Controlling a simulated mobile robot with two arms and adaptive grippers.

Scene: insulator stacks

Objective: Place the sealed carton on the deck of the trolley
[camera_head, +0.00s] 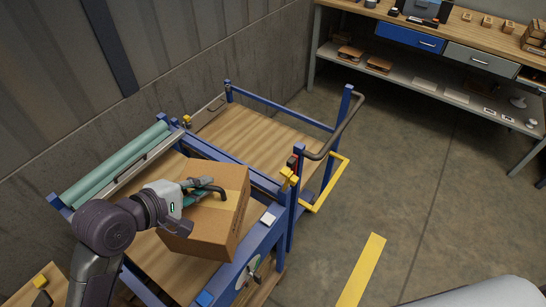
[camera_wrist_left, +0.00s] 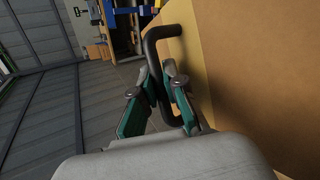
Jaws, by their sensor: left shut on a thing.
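The sealed carton (camera_head: 216,228) is a brown cardboard box with a dark bent handle on it. My left gripper (camera_head: 206,187) is shut on that handle. In the left wrist view the fingers (camera_wrist_left: 160,98) close around the dark handle (camera_wrist_left: 150,50), with the carton (camera_wrist_left: 270,75) filling the right side. The carton sits tilted in the picture over a blue-framed wooden bench; I cannot tell whether it touches it. The trolley deck (camera_head: 250,140) is bare wood inside a blue frame, just beyond the carton. My right gripper is not in view.
Green rollers (camera_head: 115,165) lie along the bench's left side. Blue posts, a dark push bar (camera_head: 345,125) and a yellow rail (camera_head: 330,185) stand at the trolley's right. A workbench (camera_head: 460,45) stands at the back right. A yellow strip (camera_head: 362,270) marks the open floor.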

